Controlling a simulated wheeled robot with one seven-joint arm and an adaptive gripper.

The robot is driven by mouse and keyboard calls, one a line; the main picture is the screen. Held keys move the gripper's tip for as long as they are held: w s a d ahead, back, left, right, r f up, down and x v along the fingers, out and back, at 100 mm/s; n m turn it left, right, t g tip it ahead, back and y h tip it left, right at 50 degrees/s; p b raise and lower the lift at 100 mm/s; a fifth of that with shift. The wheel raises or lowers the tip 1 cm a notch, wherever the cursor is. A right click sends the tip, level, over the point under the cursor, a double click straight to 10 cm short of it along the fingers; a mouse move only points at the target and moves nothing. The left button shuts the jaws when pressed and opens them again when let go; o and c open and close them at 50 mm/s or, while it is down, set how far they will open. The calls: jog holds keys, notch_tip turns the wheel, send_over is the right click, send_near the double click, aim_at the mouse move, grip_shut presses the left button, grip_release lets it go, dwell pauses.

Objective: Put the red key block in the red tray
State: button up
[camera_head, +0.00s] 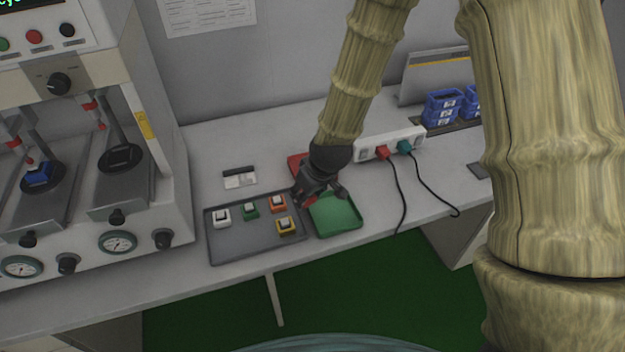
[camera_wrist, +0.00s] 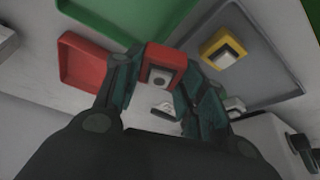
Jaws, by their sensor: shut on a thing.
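My gripper (camera_head: 322,197) is shut on the red key block, which shows between the two fingers in the wrist view (camera_wrist: 166,58) with its pale key face toward the camera. In the head view only a small red part of the block (camera_head: 309,200) shows by the fingers. The red tray (camera_head: 296,162) is mostly hidden behind my gripper in the head view. In the wrist view the red tray (camera_wrist: 83,62) lies just left of the held block, and its visible floor is bare. Whether the block touches anything below it cannot be told.
A green tray (camera_head: 336,217) lies in front of the red one. A grey tray (camera_head: 235,243) to the left holds white, green, orange and yellow key blocks. A power strip (camera_head: 400,140) with two plugs and hanging cords stands right. A test machine (camera_head: 165,120) fills the left.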

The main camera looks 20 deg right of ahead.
jog(key=shift+w+d+n+b, duration=0.15)
jog(key=shift+d+n+b, duration=0.05)
jog(key=shift+n+b, duration=0.2)
jog(key=shift+w+d+r, duration=0.1)
jog(key=shift+w+r, duration=0.05)
jog(key=shift+w, duration=0.05)
jog(key=w+d+p, duration=0.1)
jog(key=w+d, duration=0.1)
jog(key=w, duration=0.2)
jog(key=w+d+f+p, duration=0.1)
jog(key=w+d, duration=0.1)
jog(key=w, duration=0.3)
jog(key=w+d+p, duration=0.1)
jog(key=w+d, duration=0.1)
jog(key=w, duration=0.3)
jog(key=shift+f, duration=0.25)
jog(key=shift+w, duration=0.2)
jog(key=shift+f+p, duration=0.8)
jog(key=shift+f, duration=0.95)
jog(key=shift+f, duration=0.2)
jog(key=o, duration=1)
jog(key=shift+o, duration=0.2)
jog(key=shift+s+r, duration=0.1)
jog(key=shift+r, duration=0.2)
